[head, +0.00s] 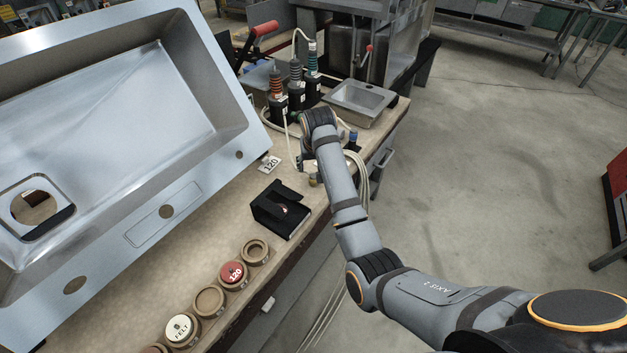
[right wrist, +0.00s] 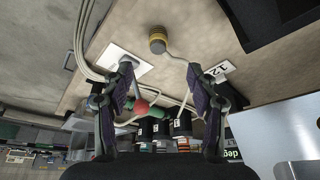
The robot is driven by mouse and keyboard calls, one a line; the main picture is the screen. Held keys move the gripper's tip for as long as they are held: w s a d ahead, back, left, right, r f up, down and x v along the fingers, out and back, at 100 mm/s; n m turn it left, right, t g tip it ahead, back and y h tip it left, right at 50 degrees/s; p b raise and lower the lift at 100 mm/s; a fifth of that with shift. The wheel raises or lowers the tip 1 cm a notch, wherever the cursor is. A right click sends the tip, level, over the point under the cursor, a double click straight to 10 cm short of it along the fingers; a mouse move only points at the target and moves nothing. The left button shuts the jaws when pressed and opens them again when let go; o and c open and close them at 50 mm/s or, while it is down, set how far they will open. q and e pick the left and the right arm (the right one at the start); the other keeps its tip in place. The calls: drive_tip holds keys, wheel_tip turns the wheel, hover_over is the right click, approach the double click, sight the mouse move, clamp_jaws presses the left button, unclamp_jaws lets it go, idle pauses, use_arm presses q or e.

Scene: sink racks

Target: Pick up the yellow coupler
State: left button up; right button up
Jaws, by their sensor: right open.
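The yellow coupler (right wrist: 158,40) is a short banded cylinder at the end of a pale hose, lying on the bench top in the right wrist view. It sits beyond and roughly between the fingertips, apart from them. In the head view a small yellowish bit of it (head: 313,181) shows just below my right gripper (head: 304,160), mostly hidden by the arm. In the right wrist view my right gripper (right wrist: 160,78) is open, with nothing between its fingers. My left gripper is not in view.
A large steel sink (head: 140,110) fills the left. A black holder (head: 280,210) and several round discs lie along the bench edge. Pump-like bottles (head: 295,85) and a small steel basin (head: 360,101) stand behind the gripper. Hoses lie nearby.

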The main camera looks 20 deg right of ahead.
sight(314, 176)
drive_tip(key=x, duration=0.5)
drive_tip(key=shift+w, duration=0.2)
drive_tip(key=x, duration=0.5)
drive_tip(key=shift+s+d+f, duration=0.15)
drive_tip(key=shift+d+f, duration=0.05)
drive_tip(key=shift+r, duration=0.1)
drive_tip(key=shift+c, duration=0.4)
drive_tip(key=c, duration=1.1)
